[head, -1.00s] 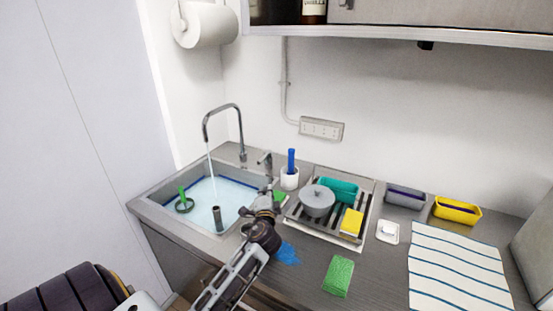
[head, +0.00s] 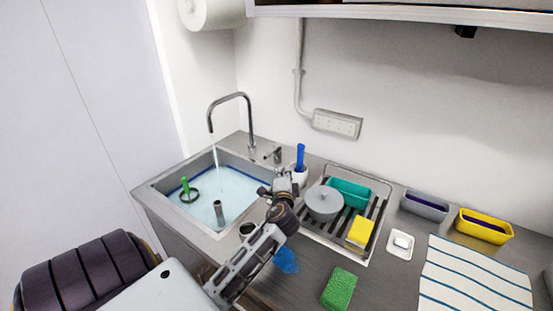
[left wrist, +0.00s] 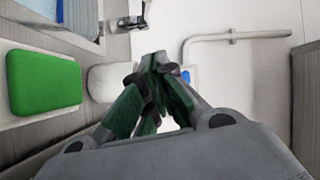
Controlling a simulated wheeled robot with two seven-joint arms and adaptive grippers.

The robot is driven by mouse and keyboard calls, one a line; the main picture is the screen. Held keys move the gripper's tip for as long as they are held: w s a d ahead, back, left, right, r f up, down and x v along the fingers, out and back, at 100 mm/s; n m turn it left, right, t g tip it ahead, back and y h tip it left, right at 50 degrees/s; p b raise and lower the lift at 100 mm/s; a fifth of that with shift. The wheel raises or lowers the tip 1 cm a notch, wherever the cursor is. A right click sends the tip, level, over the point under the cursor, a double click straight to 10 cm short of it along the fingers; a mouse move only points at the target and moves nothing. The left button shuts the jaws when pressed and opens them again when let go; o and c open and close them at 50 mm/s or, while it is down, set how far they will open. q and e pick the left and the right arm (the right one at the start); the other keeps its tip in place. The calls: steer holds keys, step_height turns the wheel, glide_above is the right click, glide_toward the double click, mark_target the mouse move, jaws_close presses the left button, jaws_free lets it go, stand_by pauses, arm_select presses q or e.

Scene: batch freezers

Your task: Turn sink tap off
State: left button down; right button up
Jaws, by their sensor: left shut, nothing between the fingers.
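The chrome sink tap (head: 247,118) stands behind the sink (head: 165,192), its spout arching over the basin. A thin stream of water (head: 215,160) runs from it into the basin, which holds bluish water. A small metal lever (head: 276,155) stands at the sink's back right corner. My left gripper (head: 281,182) is shut and empty, in front of the lever and left of the white brush cup, apart from the lever. In the left wrist view its green-padded fingers (left wrist: 156,90) meet, and a metal fitting (left wrist: 133,22) shows beyond them. My right gripper is out of view.
A white cup with a blue brush (head: 300,157) stands close to my left gripper. The drying rack (head: 355,245) holds a grey pot (head: 323,202), a teal tub (head: 349,192) and a yellow sponge (head: 360,231). A green sponge (head: 339,289) lies on the counter. A green pad (left wrist: 45,82) shows in the left wrist view.

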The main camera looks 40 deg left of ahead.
arm_select(q)
steer(key=p, duration=0.3)
glide_toward(272, 151)
steer(key=shift+w+a+r, duration=0.1)
steer(key=shift+w+r, duration=0.1)
steer(key=shift+w, duration=0.6)
steer(key=shift+w+r, duration=0.2)
steer(key=shift+w, duration=0.65)
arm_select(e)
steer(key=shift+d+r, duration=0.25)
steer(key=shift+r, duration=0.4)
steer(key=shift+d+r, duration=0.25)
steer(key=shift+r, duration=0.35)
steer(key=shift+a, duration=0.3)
arm_select(q)
steer(key=shift+s+a, duration=0.1)
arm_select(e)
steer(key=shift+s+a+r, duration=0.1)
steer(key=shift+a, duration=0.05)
